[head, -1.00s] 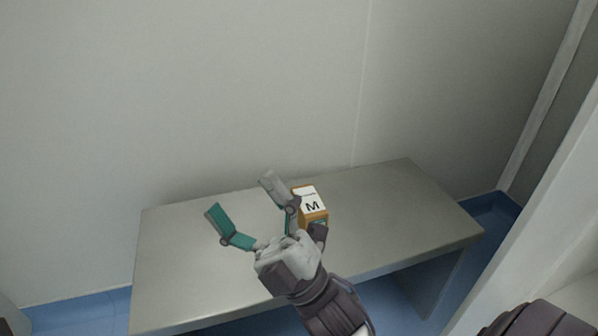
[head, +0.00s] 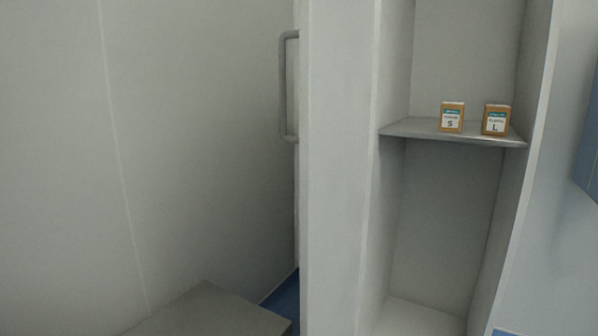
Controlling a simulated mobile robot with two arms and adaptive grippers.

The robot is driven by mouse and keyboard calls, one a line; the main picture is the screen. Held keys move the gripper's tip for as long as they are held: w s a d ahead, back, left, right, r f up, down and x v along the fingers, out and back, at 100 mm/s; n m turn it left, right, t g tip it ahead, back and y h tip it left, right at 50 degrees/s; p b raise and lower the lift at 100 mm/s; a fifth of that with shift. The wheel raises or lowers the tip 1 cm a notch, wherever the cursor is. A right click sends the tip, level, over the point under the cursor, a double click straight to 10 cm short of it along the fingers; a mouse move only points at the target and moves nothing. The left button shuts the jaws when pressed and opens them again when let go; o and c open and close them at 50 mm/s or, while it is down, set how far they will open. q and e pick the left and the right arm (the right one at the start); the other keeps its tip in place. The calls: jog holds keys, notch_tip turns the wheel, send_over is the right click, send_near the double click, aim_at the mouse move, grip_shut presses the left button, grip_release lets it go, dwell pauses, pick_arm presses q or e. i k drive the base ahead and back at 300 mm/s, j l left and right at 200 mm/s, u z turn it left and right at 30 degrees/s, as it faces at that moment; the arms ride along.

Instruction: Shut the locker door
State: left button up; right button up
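The locker (head: 395,190) stands open toward me at the right of the head view. Its inside shows, with a grey shelf (head: 415,129) across it. A pale upright panel (head: 335,170) runs along the opening's left side; I cannot tell whether it is the door or the locker's side wall. A grey bar handle (head: 284,88) stands upright just left of this panel, its ends meeting a narrow strip. Neither of my grippers is in view.
Two small orange-and-white boxes, marked S (head: 451,118) and L (head: 495,120), stand on the shelf. The compartment below looks empty. A metal bench (head: 210,315) shows at the bottom left. A blue surface (head: 590,150) shows at the right edge.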

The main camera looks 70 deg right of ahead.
aim_at(335, 37)
jog(key=z, duration=3.2)
